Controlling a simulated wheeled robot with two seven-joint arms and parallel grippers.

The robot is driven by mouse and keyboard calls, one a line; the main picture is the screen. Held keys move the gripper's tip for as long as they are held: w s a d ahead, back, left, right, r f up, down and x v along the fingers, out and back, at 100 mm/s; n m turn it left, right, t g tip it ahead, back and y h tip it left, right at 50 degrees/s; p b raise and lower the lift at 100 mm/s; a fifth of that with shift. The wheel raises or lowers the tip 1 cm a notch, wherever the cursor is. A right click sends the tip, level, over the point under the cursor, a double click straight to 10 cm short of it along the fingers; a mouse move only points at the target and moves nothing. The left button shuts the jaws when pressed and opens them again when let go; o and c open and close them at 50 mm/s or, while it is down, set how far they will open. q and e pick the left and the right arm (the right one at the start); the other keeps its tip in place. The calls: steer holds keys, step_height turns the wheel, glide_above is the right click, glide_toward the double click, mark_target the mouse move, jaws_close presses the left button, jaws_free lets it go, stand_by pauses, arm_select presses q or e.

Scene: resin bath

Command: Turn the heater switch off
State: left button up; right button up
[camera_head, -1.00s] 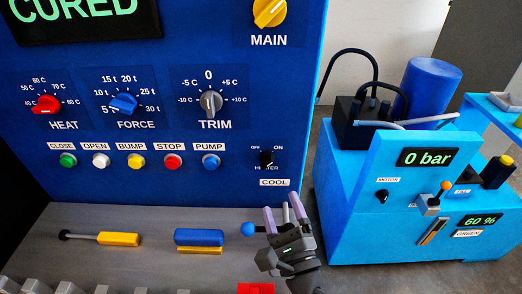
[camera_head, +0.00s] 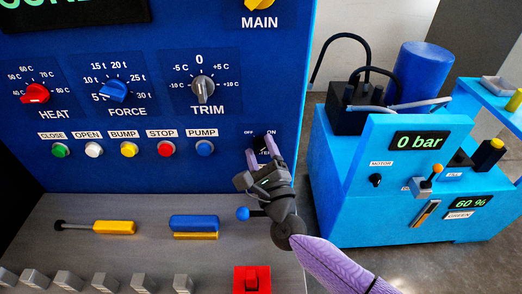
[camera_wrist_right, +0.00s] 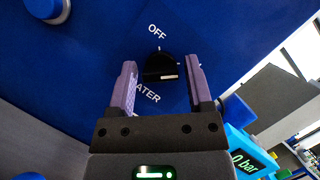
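The heater switch is a small black knob on the blue panel, between the OFF and ON labels in the head view (camera_head: 259,143). It also shows in the right wrist view (camera_wrist_right: 160,70), below the OFF label. My right gripper (camera_head: 262,148) is at the panel in front of the switch and partly hides it and its HEATER label. In the right wrist view the two purple fingers (camera_wrist_right: 162,78) are apart, one on each side of the knob, with gaps visible. I cannot tell which label the knob points to. My left gripper is not in view.
Push buttons, including a blue PUMP button (camera_head: 205,148), sit left of the switch. A blue ball-ended lever (camera_head: 242,213) is below my right gripper. A grey shelf (camera_head: 60,252) holds a yellow-handled tool (camera_head: 114,227). A blue pump unit (camera_head: 345,215) stands at the right.

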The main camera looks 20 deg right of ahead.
jaws_close()
steer(key=shift+r+n+p, duration=0.1)
steer(key=shift+n+p, duration=0.3)
steer(key=shift+r+n+g+y+p, duration=0.1)
steer(key=shift+n+g+y+p, duration=0.2)
steer(key=shift+n+y+p, duration=0.35)
steer(key=n+g+p, duration=0.1)
steer(key=n+p, duration=0.3)
steer(key=n+g+p, duration=0.2)
steer(key=n+p, duration=0.2)
steer(key=p, duration=0.1)
steer(key=n+g+p, duration=0.1)
steer(key=n+p, duration=0.3)
steer(key=shift+g, duration=0.3)
steer(key=shift+n+g+h+p, duration=0.35)
steer(key=shift+n+g+p, duration=0.05)
steer(key=shift+n+p, duration=1.05)
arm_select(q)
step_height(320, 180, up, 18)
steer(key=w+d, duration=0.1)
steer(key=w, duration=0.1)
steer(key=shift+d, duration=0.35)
arm_select(e)
steer(key=shift+h, duration=0.3)
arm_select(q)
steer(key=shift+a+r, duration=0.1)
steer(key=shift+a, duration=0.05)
